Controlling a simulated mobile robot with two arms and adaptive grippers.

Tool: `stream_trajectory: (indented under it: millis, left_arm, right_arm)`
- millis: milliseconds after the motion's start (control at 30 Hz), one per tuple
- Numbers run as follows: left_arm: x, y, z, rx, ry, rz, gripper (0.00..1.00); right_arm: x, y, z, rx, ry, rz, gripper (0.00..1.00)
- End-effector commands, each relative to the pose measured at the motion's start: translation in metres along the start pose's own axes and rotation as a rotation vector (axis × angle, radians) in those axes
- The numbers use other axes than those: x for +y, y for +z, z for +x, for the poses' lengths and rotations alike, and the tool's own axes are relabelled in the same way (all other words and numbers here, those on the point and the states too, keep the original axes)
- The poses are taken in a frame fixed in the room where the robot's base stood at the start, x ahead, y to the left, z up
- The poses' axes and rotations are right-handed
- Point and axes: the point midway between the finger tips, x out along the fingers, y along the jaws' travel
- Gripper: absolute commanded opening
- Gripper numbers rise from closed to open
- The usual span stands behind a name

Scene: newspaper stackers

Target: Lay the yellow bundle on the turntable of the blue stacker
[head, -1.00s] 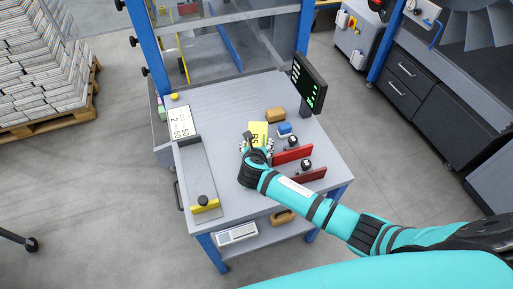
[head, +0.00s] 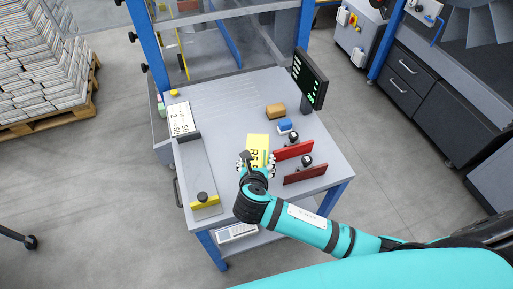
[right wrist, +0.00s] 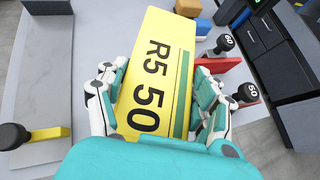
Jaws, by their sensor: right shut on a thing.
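The yellow bundle (head: 258,145), marked "R5 50", is over the middle of the grey worktable in the head view. My right gripper (head: 257,163) is shut on its near end, with the fingers along both long sides. The bundle also fills the middle of the right wrist view (right wrist: 158,65), its print facing up. I cannot tell how far it is above the table. A blue-framed machine (head: 150,50) with clear panels stands behind the table and looks like the blue stacker. I cannot make out its turntable. My left gripper is not in view.
On the worktable (head: 220,100) are red plates (head: 305,174) with black knobs, a blue block (head: 285,125), a brown block (head: 275,111), a white labelled piece (head: 181,118) and a yellow stop (head: 206,202). A monitor (head: 310,78) stands at the right edge. The table's back is clear.

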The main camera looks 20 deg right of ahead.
Motion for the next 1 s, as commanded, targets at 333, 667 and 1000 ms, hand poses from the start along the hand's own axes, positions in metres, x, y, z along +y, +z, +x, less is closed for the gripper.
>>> stream_trajectory:
  millis: [333, 667, 1000]
  left_arm:
    - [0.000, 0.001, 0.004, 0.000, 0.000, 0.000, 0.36]
    - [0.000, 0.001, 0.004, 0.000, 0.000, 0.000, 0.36]
    - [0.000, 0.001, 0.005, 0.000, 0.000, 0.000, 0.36]
  right_arm:
    - [-0.001, -0.018, -0.039, -0.008, 0.003, 0.004, 0.09]
    - [-0.007, -0.006, -0.042, -0.014, 0.010, -0.001, 0.09]
    - [-0.045, 0.102, -0.066, -0.024, 0.148, -0.099, 0.09]
